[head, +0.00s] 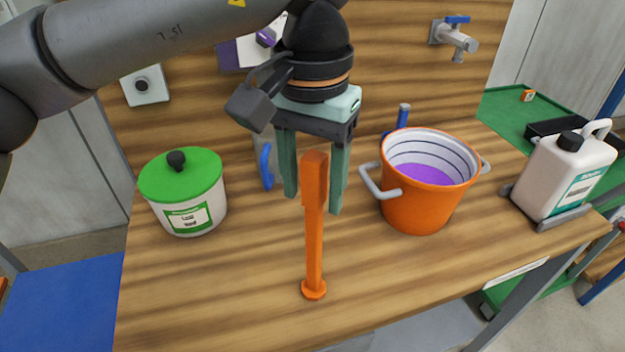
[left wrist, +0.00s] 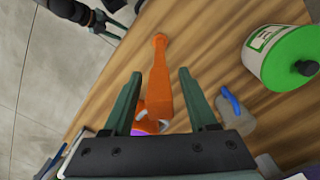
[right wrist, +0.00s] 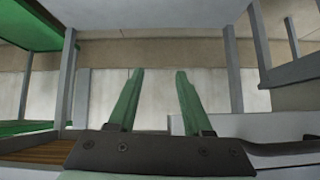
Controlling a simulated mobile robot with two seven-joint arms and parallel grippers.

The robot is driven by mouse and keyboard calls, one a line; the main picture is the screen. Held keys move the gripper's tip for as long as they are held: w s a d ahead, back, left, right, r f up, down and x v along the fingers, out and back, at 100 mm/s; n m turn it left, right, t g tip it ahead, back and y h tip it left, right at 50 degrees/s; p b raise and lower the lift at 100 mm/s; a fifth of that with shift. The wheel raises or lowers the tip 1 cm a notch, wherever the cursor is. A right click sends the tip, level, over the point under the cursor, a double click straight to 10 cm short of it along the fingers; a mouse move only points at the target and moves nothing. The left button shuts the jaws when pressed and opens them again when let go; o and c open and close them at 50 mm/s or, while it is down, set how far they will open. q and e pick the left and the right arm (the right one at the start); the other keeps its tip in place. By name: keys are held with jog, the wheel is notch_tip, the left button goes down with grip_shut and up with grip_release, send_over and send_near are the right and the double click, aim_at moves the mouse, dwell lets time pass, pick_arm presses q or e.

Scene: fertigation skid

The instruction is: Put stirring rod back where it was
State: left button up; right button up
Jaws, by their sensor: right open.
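The orange stirring rod (head: 313,240) has a round knob at its lower end and a broader flat upper part; I cannot tell whether it stands or lies. My left gripper (head: 313,203) is open, with the rod's broad part appearing between its fingers. In the left wrist view the rod (left wrist: 160,75) shows between the open fingers (left wrist: 158,88), with gaps on both sides. The orange bucket (head: 415,208) with purple liquid stands to the right. My right gripper (right wrist: 157,85) is open and empty in the right wrist view, away from the bench.
A white pot with a green lid (head: 182,180) stands on the left of the wooden bench (head: 240,290). A jug with a blue handle (head: 265,165) is behind my left gripper. A white canister (head: 565,175) sits at the right edge. The bench front is mostly clear.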

pick_arm(q)
jog(key=shift+r, duration=0.1)
pick_arm(e)
jog(key=shift+r, duration=0.1)
pick_arm(q)
jog(key=shift+r, duration=0.25)
notch_tip(320, 180, up, 11)
jog(key=shift+f+p, duration=0.15)
jog(key=shift+p, duration=1)
jog(key=shift+r, duration=0.45)
pick_arm(e)
jog(key=shift+s+d+r+h, duration=0.15)
jog(key=shift+s+d+r, duration=0.1)
jog(key=shift+d, duration=0.15)
jog(key=shift+s+d+r+h, duration=0.15)
jog(key=shift+s+d+r, duration=0.1)
jog(key=shift+d, duration=0.15)
